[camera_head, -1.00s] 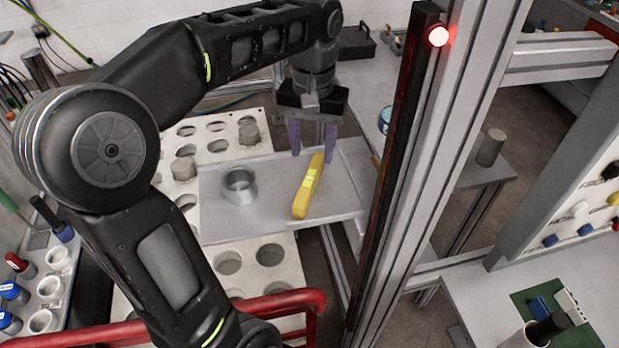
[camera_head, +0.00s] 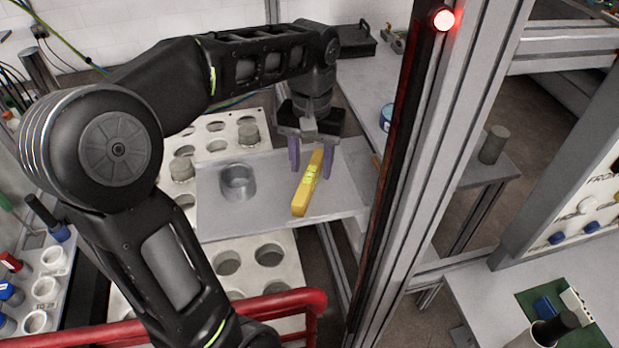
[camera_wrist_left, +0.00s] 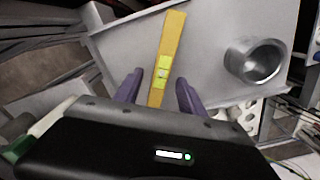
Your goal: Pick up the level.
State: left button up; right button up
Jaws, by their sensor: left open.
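The yellow level (camera_head: 307,190) lies on a grey metal plate (camera_head: 262,214), with its bright vial window near the middle. My left gripper (camera_head: 310,165) is open with purple fingers, one on either side of the level's far end. In the left wrist view the level (camera_wrist_left: 172,50) runs away from between the open fingers (camera_wrist_left: 160,92), with a gap on each side. I cannot tell the exact height of the fingertips over the plate. My right gripper is not in view.
A metal ring (camera_head: 238,182) sits on the plate left of the level. A dark upright post (camera_head: 397,165) with a red light stands close on the right. A red rail (camera_head: 290,302) crosses in front. White racks with round holes lie around the plate.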

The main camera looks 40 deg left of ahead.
pick_arm(q)
notch_tip(320, 180, down, 2)
jog(key=shift+f, duration=0.1)
jog(key=shift+c, duration=0.5)
grip_shut()
dwell(0.4)
